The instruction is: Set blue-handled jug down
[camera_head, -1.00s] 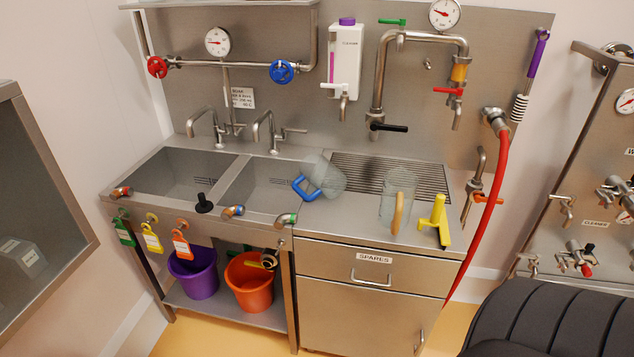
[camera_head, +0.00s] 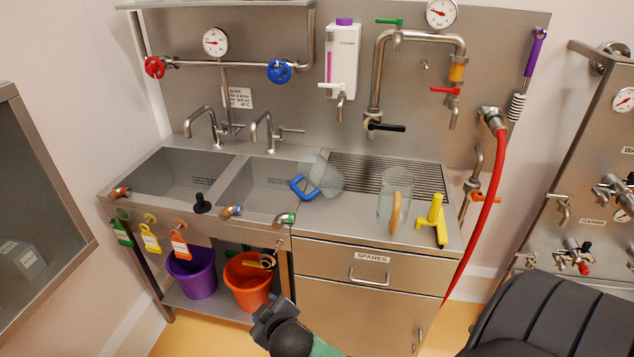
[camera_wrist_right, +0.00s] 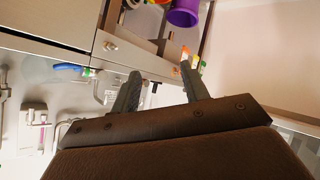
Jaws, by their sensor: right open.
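The blue-handled jug (camera_head: 328,177) is clear and lies tilted over at the right edge of the right sink basin, by the ribbed drainboard. Its blue handle (camera_head: 303,187) points left. No gripper touches it. My right gripper (camera_head: 272,312) shows at the bottom of the head view, in front of the cabinet, below and well apart from the jug. In the right wrist view its two fingers (camera_wrist_right: 160,75) are spread with nothing between them. My left gripper is not in view.
An upright clear jug with a tan handle (camera_head: 394,200) and a yellow tool (camera_head: 434,220) stand on the counter to the right. Small taps (camera_head: 232,211) stick out along the sink's front edge. Purple (camera_head: 192,273) and orange (camera_head: 248,282) buckets sit on the shelf below.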

